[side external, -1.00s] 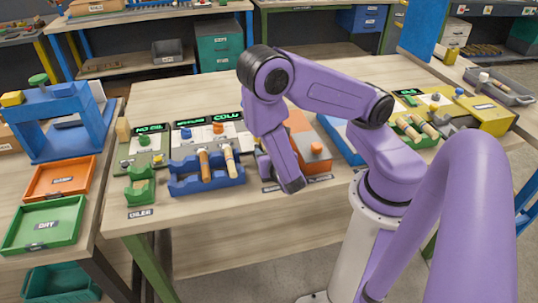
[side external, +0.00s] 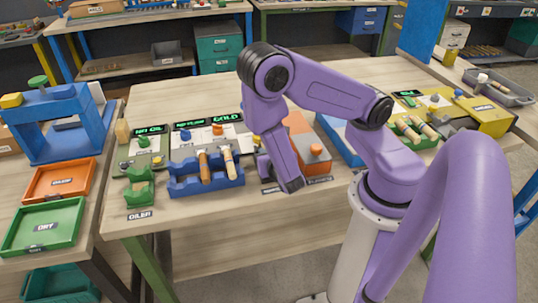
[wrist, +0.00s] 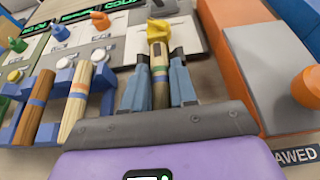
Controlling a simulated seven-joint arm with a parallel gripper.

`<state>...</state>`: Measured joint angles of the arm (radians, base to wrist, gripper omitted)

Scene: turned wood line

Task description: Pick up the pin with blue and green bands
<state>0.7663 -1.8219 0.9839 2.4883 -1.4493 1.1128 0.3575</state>
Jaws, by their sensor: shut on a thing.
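In the wrist view my gripper (wrist: 159,66) is shut, its two blue-grey fingers on either side of a pale wooden pin (wrist: 158,92). In the side view my gripper and the held pin are hidden behind my arm.
Left of my gripper, a blue rack (side external: 180,187) holds a brown pin (side external: 204,168) and a paler pin (side external: 229,163). An orange and grey block (wrist: 238,45) stands close on the right. Small control panels (wrist: 115,48) lie behind the rack.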

